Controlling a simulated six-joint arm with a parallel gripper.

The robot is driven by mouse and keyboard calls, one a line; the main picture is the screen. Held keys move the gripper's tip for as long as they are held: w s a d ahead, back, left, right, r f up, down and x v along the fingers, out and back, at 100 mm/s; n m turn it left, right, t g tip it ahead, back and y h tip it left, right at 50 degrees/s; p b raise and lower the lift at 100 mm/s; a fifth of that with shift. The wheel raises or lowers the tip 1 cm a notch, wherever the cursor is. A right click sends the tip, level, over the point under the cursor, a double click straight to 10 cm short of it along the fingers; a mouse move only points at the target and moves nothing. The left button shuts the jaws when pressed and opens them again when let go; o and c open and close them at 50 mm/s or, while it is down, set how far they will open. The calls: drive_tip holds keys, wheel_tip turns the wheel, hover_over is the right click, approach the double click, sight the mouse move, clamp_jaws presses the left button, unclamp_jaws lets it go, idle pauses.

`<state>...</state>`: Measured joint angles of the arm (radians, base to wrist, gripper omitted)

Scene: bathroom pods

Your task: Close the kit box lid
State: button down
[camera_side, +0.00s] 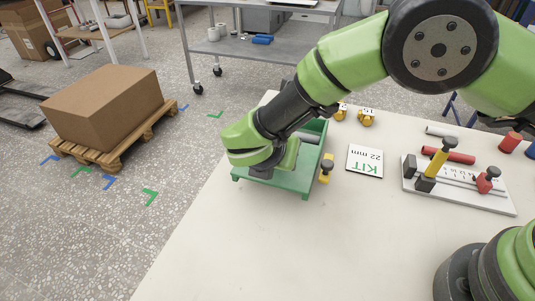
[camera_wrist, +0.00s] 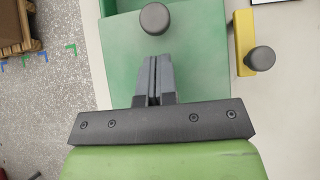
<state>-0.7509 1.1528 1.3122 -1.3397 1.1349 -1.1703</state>
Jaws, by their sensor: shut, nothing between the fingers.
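The green kit box (camera_side: 318,128) stands on the pale table near its left edge. Its far part is open, and a grey item shows inside. A flat green lid panel (camera_side: 295,182) lies at the near end; it also shows in the wrist view (camera_wrist: 205,70), with a round black knob (camera_wrist: 155,18) on it. My gripper (camera_wrist: 153,58) is shut and empty, over the panel, with its fingertips just short of the knob in the picture. I cannot tell whether they touch the panel. In the side view my wrist hides the fingertips and part of the box.
A yellow piece with a black knob (camera_side: 326,170) stands close to the box's right side. Right of it lie a KIT 22 mm card (camera_side: 365,161) and a white fixture board (camera_side: 470,192) with clamps. Brass parts (camera_side: 366,118) sit behind. The table's front is clear.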

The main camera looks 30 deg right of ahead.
drive_tip(key=shift+w+d, duration=0.65)
drive_tip(key=shift+w, duration=0.05)
drive_tip(key=w+d, duration=0.8)
drive_tip(key=d, duration=0.1)
drive_tip(key=shift+w, duration=0.4)
drive_tip(key=shift+a, duration=0.1)
